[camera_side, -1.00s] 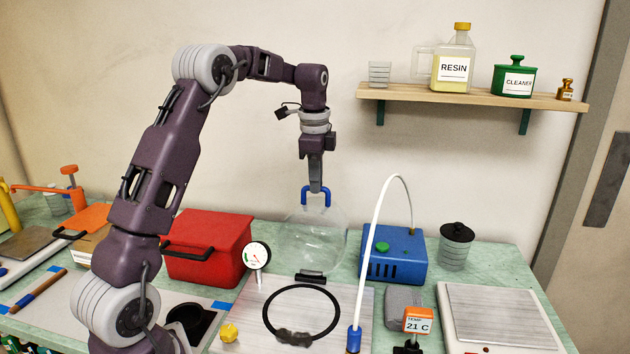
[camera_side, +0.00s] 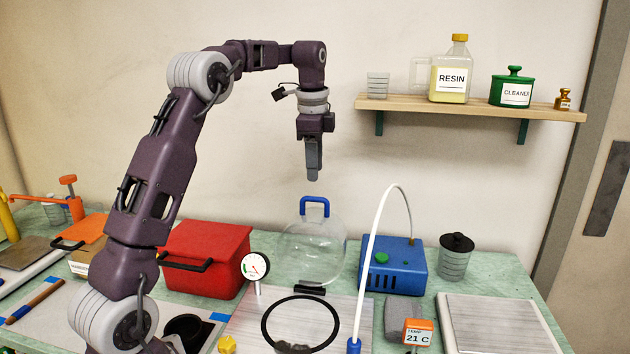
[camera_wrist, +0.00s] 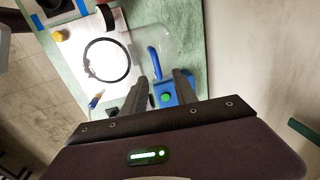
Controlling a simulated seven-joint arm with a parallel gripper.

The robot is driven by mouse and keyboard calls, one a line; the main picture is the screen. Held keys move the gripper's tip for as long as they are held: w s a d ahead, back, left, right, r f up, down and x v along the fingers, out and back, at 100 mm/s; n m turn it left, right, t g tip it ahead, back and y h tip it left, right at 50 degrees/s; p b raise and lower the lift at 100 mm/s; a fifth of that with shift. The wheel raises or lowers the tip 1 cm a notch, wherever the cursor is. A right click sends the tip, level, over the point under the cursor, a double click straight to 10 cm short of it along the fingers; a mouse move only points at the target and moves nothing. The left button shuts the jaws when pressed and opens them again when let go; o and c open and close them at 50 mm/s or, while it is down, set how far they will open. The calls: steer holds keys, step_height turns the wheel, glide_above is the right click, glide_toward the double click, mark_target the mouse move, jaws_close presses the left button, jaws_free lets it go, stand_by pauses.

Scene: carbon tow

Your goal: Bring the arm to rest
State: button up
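My gripper (camera_side: 313,178) hangs pointing down, empty, in front of the wall. In the wrist view its two fingers (camera_wrist: 161,84) are apart with nothing between them touching them. Below it stands a clear glass dome (camera_side: 312,255) with a blue handle (camera_side: 314,203). A visible gap separates the fingertips from the handle.
A black ring (camera_side: 300,323) lies on a metal plate before the dome. A white hose (camera_side: 369,240) arches up from beside it to a blue pump box (camera_side: 405,262). A red case (camera_side: 215,255) stands left. A shelf (camera_side: 470,110) with bottles is right.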

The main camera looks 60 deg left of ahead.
steer(key=shift+r, duration=0.15)
steer(key=s+d+r+n+t, duration=0.1)
steer(key=s+d+r+n, duration=0.15)
steer(key=s+d, duration=0.55)
steer(key=s+d+r+n+t, duration=0.1)
steer(key=s+d+r+n, duration=0.15)
steer(key=s+d, duration=0.5)
steer(key=s+d+f+n+t, duration=0.1)
steer(key=s+d+f+n, duration=0.1)
steer(key=s+d+f, duration=0.2)
steer(key=s+d+f+n+t+h, duration=0.1)
steer(key=s+d+f, duration=0.3)
steer(key=s, duration=0.5)
steer(key=shift+s+d+n, duration=0.15)
steer(key=shift+s+n, duration=0.05)
steer(key=shift+n, duration=0.3)
